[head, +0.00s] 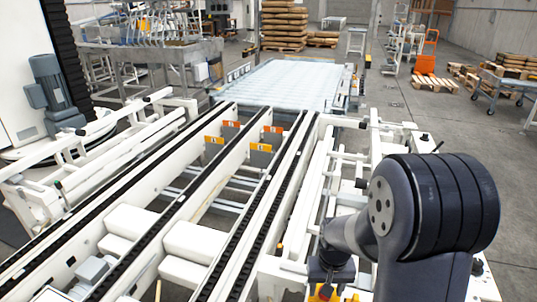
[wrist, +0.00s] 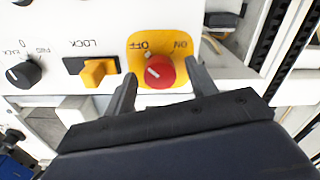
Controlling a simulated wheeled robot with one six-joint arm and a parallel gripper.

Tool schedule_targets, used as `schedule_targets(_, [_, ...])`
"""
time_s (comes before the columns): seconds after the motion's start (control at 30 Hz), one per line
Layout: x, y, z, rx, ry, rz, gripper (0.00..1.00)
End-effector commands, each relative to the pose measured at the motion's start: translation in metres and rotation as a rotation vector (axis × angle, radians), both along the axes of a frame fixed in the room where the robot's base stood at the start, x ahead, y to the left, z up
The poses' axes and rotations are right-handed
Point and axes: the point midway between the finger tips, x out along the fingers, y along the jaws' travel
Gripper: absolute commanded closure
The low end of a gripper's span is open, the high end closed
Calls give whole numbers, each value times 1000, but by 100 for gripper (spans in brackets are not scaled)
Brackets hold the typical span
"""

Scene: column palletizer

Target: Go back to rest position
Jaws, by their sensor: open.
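My gripper (wrist: 161,82) is open in the wrist view, with one finger to each side of a red rotary knob (wrist: 160,72) in the picture. I cannot tell whether the fingers touch the knob. The knob sits on a yellow plate (wrist: 137,42) marked ON and OFF on a white control panel (wrist: 60,12). In the head view my arm comes in at the lower right, and a bit of yellow shows at the bottom edge below its end; the fingertips are not clear there.
Left of the knob are a yellow LOCK switch (wrist: 97,72) and a black selector knob (wrist: 20,71). In the head view, conveyor rails (head: 175,205) run from the front to a pale roller bed (head: 285,82). Pallets (head: 433,84) stand far right. Grey floor (head: 440,120) is open at the right.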

Motion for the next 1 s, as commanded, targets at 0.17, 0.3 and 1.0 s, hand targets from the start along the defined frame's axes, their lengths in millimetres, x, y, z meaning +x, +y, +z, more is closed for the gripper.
schedule_targets(0.17, [0,0,0,0,1,-138,46])
schedule_targets(0.3, [0,0,0,0,1,-250,46])
schedule_targets(1.0, [0,0,0,-1,1,-802,46])
